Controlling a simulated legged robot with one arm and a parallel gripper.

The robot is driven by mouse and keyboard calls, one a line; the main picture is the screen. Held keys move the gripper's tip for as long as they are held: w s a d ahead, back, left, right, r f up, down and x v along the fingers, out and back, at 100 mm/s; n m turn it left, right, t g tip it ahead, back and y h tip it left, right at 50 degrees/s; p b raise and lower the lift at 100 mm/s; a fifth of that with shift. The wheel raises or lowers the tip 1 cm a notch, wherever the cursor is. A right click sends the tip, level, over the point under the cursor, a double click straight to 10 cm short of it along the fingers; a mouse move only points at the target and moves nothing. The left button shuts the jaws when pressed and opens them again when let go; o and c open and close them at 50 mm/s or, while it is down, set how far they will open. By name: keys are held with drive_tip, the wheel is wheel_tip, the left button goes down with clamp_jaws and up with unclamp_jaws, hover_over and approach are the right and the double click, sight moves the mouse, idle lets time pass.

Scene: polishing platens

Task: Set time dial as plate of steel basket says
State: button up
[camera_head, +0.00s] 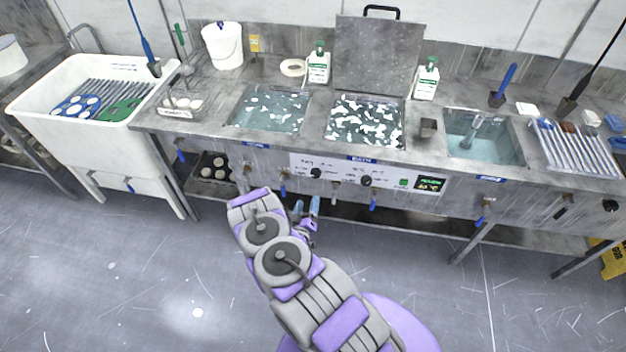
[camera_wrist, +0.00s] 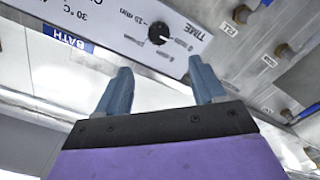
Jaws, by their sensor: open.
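The time dial (camera_wrist: 158,33) is a black round knob on a white panel, with "TIME" printed beside it in the wrist view, which sees it upside down. Its pointer is too small to read surely. In the head view the time dial (camera_head: 316,173) is the left of two black knobs on the counter front. The steel basket (camera_head: 180,97) is a wire basket with white discs on the counter at left. Its white plate (camera_head: 175,113) faces front; its lettering is too small to read. My gripper (camera_head: 306,207) is open and empty, below and apart from the dial; both fingers show in the wrist view (camera_wrist: 160,85).
A second knob (camera_head: 366,180) sits right of the time dial, under a blue BATH label (camera_head: 361,158). Taps with blue levers (camera_head: 284,187) hang along the counter front. A lower shelf holds a black tray of discs (camera_head: 212,168). The floor in front is clear.

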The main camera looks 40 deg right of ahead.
sight(314, 176)
drive_tip(key=b+x, duration=0.1)
drive_tip(key=x, duration=1.1)
drive_tip(key=shift+w+d, duration=0.15)
drive_tip(key=shift+d, duration=0.1)
drive_tip(key=c, duration=1.1)
